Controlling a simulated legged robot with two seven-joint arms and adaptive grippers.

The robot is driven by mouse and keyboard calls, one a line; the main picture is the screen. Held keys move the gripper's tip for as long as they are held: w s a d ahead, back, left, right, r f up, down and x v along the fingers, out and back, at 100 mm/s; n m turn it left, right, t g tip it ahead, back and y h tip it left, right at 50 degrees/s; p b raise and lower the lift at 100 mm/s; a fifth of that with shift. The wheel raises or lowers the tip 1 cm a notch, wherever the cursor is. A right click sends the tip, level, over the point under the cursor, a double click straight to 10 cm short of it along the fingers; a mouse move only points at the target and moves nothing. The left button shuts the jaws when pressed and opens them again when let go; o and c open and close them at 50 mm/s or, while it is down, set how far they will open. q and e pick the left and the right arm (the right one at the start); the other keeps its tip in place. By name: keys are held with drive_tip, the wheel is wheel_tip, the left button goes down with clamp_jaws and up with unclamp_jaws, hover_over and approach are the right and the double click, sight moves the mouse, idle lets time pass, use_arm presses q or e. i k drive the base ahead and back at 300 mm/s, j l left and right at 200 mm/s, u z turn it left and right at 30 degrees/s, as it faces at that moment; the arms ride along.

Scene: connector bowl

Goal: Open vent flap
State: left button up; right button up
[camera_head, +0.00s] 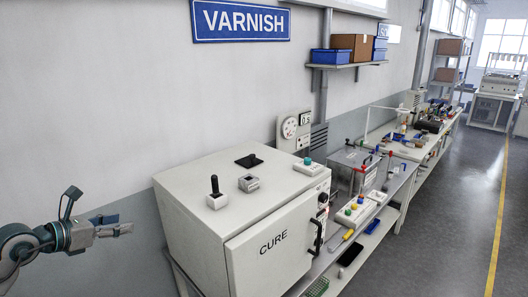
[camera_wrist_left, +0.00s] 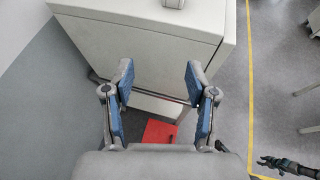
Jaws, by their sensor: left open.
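A large off-white cabinet marked CURE (camera_head: 270,240) stands on the bench. On its top are a black square plate (camera_head: 249,160), a black upright knob on a pale base (camera_head: 214,190) and a small grey block (camera_head: 249,183). I cannot tell for sure which is the vent flap. My left gripper (camera_head: 118,226) is open and empty, left of the cabinet and apart from it. In the left wrist view its blue-padded fingers (camera_wrist_left: 159,70) are spread before the cabinet's side (camera_wrist_left: 140,45). A dark gripper, likely my right (camera_wrist_left: 285,164), shows at the lower right; its jaws are unclear.
The cabinet door has a black handle (camera_head: 318,237). A pale box with a green button (camera_head: 308,166) sits on the cabinet's far right edge. A gauge panel (camera_head: 293,129) hangs on the wall behind. A red object (camera_wrist_left: 159,132) lies low beneath the left gripper.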

sight(250, 161)
drive_tip(key=i+l, duration=0.55)
drive_tip(key=i, duration=0.2)
drive_tip(key=i+l, duration=0.55)
drive_tip(key=i, duration=0.2)
